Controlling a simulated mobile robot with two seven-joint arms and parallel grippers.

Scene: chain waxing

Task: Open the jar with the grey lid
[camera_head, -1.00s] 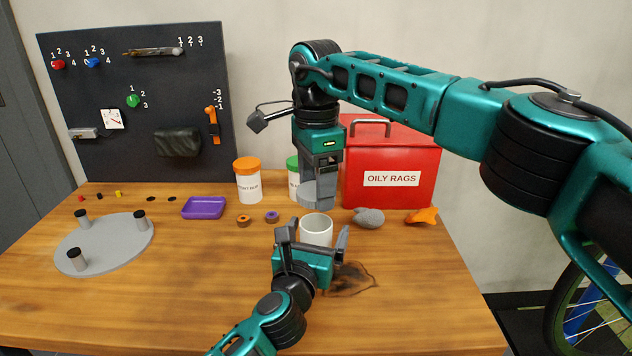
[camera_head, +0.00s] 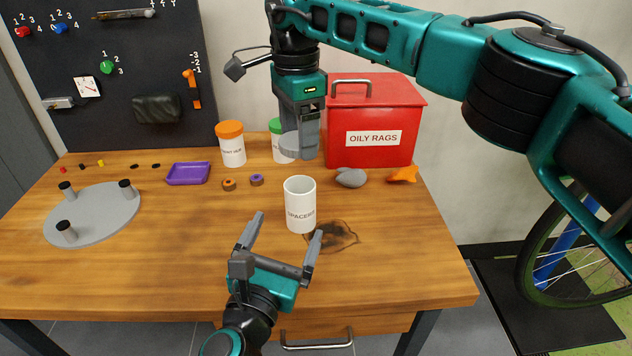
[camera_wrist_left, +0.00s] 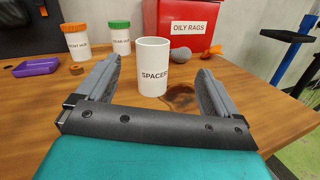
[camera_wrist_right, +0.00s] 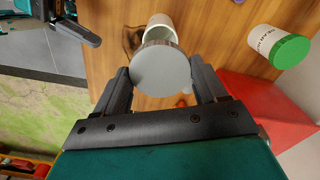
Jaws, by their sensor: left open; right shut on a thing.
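The white jar labelled SPACERS (camera_head: 300,208) stands upright and open-topped on the table, and it also shows in the left wrist view (camera_wrist_left: 152,68). My right gripper (camera_head: 300,150) is shut on the round grey lid (camera_head: 292,146) and holds it above the table, behind the jar and apart from it. The lid fills the middle of the right wrist view (camera_wrist_right: 160,72), with the jar partly hidden beyond it. My left gripper (camera_head: 285,232) is open and empty, in front of the jar, its fingers pointing toward it without touching.
An orange-lidded jar (camera_head: 232,146) and a green-lidded jar (camera_head: 279,150) stand behind. A red OILY RAGS box (camera_head: 385,120) is at back right. A grey lump (camera_head: 351,178), an orange piece (camera_head: 403,174), a purple tray (camera_head: 188,174) and a grey disc with posts (camera_head: 100,222) lie around. The front table is clear.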

